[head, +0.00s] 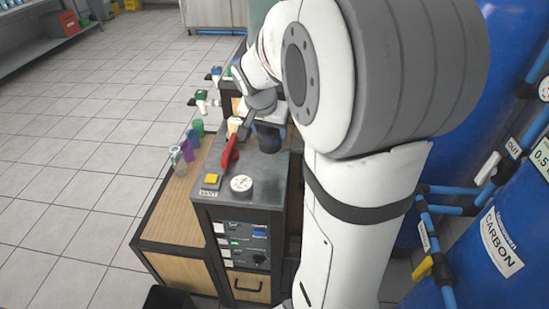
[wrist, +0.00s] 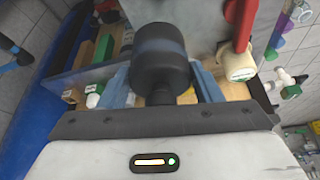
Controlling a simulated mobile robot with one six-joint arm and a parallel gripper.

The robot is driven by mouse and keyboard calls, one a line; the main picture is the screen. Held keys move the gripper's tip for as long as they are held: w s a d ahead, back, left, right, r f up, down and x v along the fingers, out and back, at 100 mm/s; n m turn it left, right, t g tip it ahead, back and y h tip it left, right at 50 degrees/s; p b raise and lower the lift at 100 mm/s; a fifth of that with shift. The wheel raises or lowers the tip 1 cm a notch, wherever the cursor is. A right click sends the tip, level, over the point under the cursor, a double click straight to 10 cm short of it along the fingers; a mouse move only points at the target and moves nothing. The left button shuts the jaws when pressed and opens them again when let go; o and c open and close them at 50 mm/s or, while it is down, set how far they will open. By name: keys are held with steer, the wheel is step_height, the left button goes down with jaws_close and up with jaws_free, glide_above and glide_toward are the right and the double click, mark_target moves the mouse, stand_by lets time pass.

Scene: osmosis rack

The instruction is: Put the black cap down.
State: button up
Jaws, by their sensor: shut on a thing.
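The black cap (wrist: 158,60) is a dark, wide cylinder with a narrower neck towards my gripper. In the wrist view my gripper (wrist: 163,88) has its blue fingers on either side of the neck, shut on it. In the head view the cap (head: 268,138) shows below my gripper (head: 268,122), at the grey top of the cabinet (head: 262,170), right of a red lever (head: 230,152). I cannot tell whether the cap touches the top. My arm hides part of the area behind it.
A yellow button (head: 211,179) and a round gauge (head: 241,184) stand on the cabinet's front part. A cream cap (wrist: 240,62) is beside the red lever. Coloured tubes (head: 190,145) stand left on a wooden surface. Blue tanks (head: 500,245) and pipes are at the right.

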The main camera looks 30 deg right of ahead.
step_height(320, 180, down, 8)
steer(key=shift+r, duration=0.1)
stand_by(0.4)
steer(key=o, duration=1)
steer(key=shift+c, duration=0.2)
